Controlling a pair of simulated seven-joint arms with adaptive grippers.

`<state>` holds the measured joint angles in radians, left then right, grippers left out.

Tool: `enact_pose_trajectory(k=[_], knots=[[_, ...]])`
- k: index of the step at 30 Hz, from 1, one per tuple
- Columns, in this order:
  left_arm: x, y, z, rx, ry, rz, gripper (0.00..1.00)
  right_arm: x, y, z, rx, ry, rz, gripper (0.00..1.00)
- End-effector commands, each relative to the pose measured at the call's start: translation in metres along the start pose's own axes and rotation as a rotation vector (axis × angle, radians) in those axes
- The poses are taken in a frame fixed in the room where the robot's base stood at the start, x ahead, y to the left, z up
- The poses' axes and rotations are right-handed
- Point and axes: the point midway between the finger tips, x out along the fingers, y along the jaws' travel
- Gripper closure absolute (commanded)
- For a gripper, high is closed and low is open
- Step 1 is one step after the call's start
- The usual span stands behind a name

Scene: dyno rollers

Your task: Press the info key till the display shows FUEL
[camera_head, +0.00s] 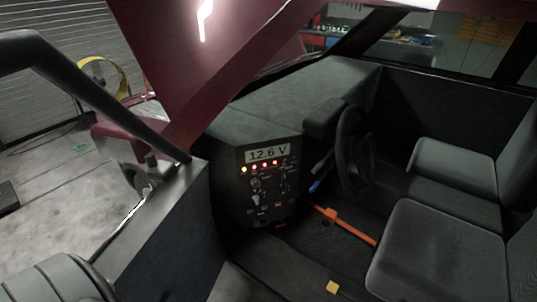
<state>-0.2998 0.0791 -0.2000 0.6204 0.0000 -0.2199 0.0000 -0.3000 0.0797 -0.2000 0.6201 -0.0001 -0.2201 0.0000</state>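The display (267,153) sits at the top of the dark console panel and reads "12.6 V". Below it on the panel (238,197) is a row of small lit lamps, one yellow and several red. Under the lamps are several small knobs, switches and keys (256,184). Their labels are too small to read, so I cannot tell which one is the info key. Neither of my grippers shows in this view, and nothing covers the display.
A black steering wheel (353,150) stands right of the panel. Grey seats (431,255) fill the right side. An orange bar (340,223) crosses the footwell, and a yellow piece (332,287) lies on the floor. A dark tube (95,92) slants across the left.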

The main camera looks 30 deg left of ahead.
Motion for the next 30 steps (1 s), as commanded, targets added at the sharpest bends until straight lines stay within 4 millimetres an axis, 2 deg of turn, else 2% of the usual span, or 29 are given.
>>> enact_pose_trajectory(k=[23,24,26,30], knots=[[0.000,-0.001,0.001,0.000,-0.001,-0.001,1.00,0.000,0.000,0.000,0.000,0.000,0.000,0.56],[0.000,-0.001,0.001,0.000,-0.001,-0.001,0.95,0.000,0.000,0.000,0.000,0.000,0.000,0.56],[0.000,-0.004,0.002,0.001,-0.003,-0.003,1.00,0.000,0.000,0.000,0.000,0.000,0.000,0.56],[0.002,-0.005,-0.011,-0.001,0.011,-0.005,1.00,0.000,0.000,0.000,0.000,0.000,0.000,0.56]])
